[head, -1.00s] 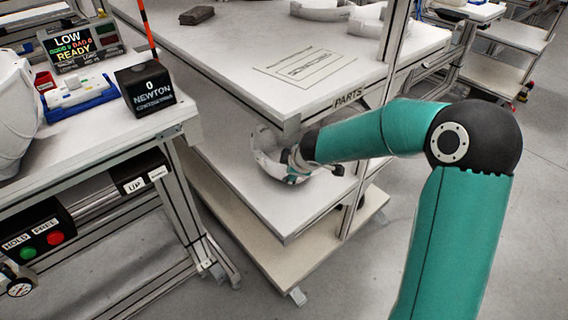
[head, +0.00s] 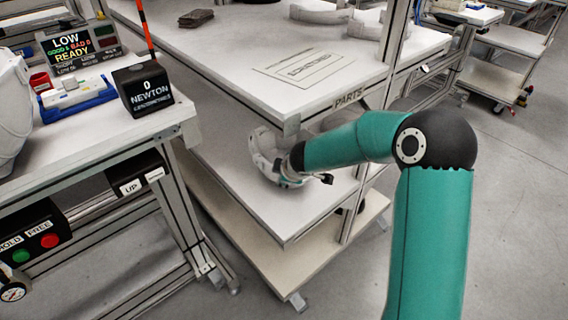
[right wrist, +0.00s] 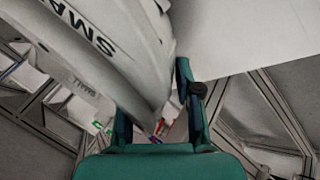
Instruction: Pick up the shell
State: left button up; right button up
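The shell (head: 264,149) is a pale grey-white curved helmet shell on the shelf below the PARTS top, partly hidden by my right gripper. In the right wrist view the shell (right wrist: 105,45) fills the upper left, with dark lettering. My right gripper (head: 284,163) is at the shell's right side in the head view; its fingers are too small to read there. In the right wrist view the right gripper (right wrist: 155,95) has its fingers spread, with the shell's edge between them. Contact of the fingers cannot be told. My left gripper is not in view.
The PARTS table top (head: 240,50) overhangs the shelf (head: 285,215) closely above the shell. On the left, a bench holds a READY display (head: 80,48) and a NEWTON box (head: 143,91). Floor is clear at the right.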

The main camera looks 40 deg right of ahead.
grip_shut()
jog(key=shift+r, duration=0.2)
